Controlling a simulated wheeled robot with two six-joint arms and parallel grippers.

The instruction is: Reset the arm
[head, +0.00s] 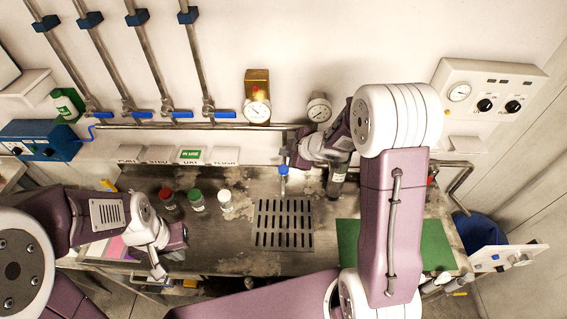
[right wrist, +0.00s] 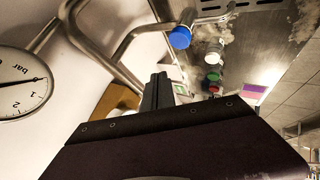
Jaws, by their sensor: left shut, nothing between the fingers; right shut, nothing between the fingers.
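My right arm reaches in from the lower right in the head view. Its gripper (head: 289,154) is shut and empty, close to the back wall beside the blue-topped tap (head: 283,170). In the right wrist view the shut fingers (right wrist: 157,92) stand up over the dark gripper body, and a blue cap (right wrist: 180,37) shows beyond them. My left arm comes in from the left. Its gripper (head: 158,270) is shut and empty, pointing down near the front left of the steel counter (head: 240,185).
Red-, green- and white-capped bottles (head: 197,200) stand on the counter's left half. A slotted drain (head: 284,225) lies in the middle and a green mat (head: 347,240) at the right. A dark bottle (head: 337,180) stands beside my right wrist. Gauges (head: 319,108) and pipes line the wall.

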